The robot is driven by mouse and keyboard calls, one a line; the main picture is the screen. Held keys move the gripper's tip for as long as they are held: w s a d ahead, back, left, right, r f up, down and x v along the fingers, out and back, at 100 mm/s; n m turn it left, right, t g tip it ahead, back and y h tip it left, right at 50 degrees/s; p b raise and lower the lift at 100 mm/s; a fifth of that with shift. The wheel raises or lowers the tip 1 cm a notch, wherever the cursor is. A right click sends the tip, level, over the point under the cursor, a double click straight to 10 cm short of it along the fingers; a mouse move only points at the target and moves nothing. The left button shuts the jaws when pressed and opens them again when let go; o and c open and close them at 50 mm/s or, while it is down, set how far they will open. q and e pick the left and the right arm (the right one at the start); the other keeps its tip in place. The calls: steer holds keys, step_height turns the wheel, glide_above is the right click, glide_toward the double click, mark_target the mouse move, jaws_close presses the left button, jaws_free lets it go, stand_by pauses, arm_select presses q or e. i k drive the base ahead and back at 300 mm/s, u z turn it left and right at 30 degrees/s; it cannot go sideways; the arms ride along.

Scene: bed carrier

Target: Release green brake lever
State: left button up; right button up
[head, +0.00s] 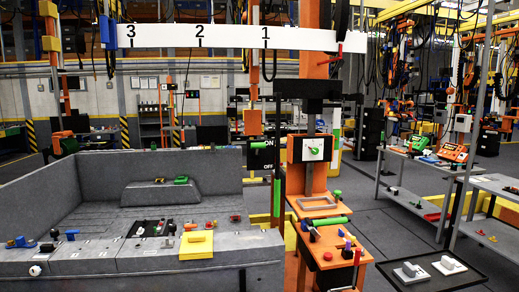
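A horizontal green handle (331,220) sticks out at the middle of the orange stand, just above its lower panel. A vertical green bar (277,197) stands at the left edge of the same stand, next to the grey bed. I cannot tell for sure which of these is the green brake lever. Neither of my grippers shows in the head view, and nothing is seen touching either green part.
The orange stand (314,180) carries a dial and small coloured knobs. The grey bed (60,210) with several small parts and a yellow block (196,244) fills the left. Shelves (420,170) and a dark tray (455,280) are at right. Grey floor (390,235) lies between.

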mark_target(257, 146)
steer(key=u, duration=0.3)
steer(key=i, duration=1.25)
steer(key=z, duration=0.2)
